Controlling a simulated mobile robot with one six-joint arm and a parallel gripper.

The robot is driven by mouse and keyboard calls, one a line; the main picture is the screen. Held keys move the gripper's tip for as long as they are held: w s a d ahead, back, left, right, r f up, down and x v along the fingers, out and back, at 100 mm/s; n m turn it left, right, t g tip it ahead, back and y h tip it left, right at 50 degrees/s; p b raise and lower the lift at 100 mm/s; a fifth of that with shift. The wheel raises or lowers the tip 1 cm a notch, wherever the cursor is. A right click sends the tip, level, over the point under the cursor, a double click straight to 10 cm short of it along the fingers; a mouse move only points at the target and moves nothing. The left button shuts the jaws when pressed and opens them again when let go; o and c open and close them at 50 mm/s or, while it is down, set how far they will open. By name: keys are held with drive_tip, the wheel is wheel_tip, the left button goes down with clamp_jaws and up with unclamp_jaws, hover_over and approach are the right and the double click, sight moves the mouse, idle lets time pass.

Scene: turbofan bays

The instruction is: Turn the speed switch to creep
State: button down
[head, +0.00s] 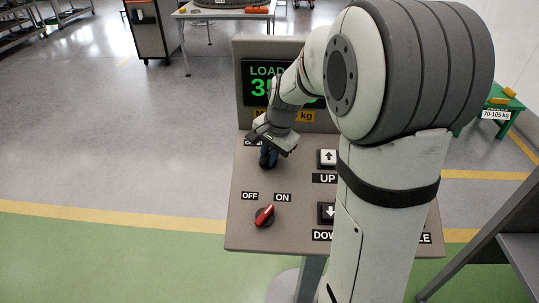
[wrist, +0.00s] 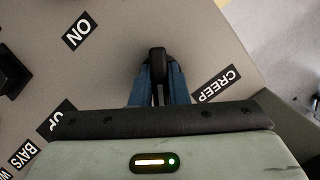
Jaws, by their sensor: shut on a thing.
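The speed switch is a black knob (wrist: 157,58) on the sloping grey panel (head: 243,178). My gripper (wrist: 158,78) comes down over it, its two blue fingers shut on the knob's sides. In the head view, my gripper (head: 268,158) is at the panel's upper left and hides the knob. The CREEP label (wrist: 219,84) is to the right of the fingers in the wrist view. In the head view only the start of a label (head: 251,143) shows beside my gripper. Which label the knob points at, I cannot tell.
A red OFF/ON switch (head: 264,215) sits below my gripper. The up button (head: 328,157) and down button (head: 327,212) lie to the right. A load display (head: 260,88) stands behind, partly hidden by my arm. Open floor lies to the left.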

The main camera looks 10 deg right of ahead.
drive_tip(key=shift+n, duration=0.4)
drive_tip(key=n, duration=0.2)
drive_tip(key=shift+n+g+h, duration=0.3)
drive_tip(key=shift+g+h, duration=0.1)
drive_tip(key=n+h, duration=0.1)
drive_tip(key=n, duration=0.2)
drive_tip(key=shift+a+f, duration=0.1)
drive_tip(key=n+h, duration=0.1)
drive_tip(key=n, duration=0.2)
drive_tip(key=shift+n+g, duration=0.3)
drive_tip(key=shift+g, duration=0.1)
drive_tip(key=shift+n+h+b, duration=0.3)
drive_tip(key=shift+n+h, duration=0.4)
drive_tip(key=shift+n, duration=0.8)
drive_tip(key=c, duration=1.4)
unclamp_jaws()
